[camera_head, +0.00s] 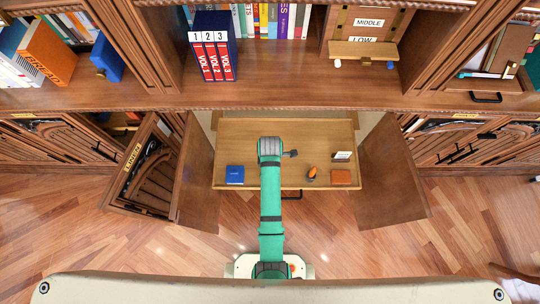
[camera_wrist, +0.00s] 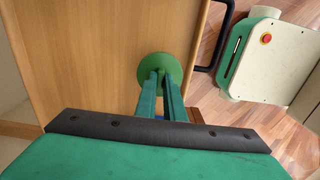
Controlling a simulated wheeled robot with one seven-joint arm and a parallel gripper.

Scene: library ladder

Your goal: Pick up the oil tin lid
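A round green disc (camera_wrist: 158,62), which looks like the oil tin lid, shows at my fingertips in the wrist view, over the pale wooden surface. My gripper (camera_wrist: 159,77) has its two green fingers close together with a narrow gap between them. The fingertips overlap the near part of the disc. I cannot tell whether they grip it, or whether it rests on the wood. Something blue shows between the fingers. In the head view my arm reaches over the pulled-out drawer (camera_head: 240,142), and I cannot make out the disc there.
The drawer holds a blue box (camera_head: 235,174), an orange and dark object (camera_head: 311,174), a brown box (camera_head: 341,177) and a white card (camera_head: 342,156). Open cabinet doors stand left (camera_head: 200,175) and right (camera_head: 392,178). A shelf (camera_head: 290,93) with books overhangs behind. A dark handle (camera_wrist: 214,45) is on the drawer front.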

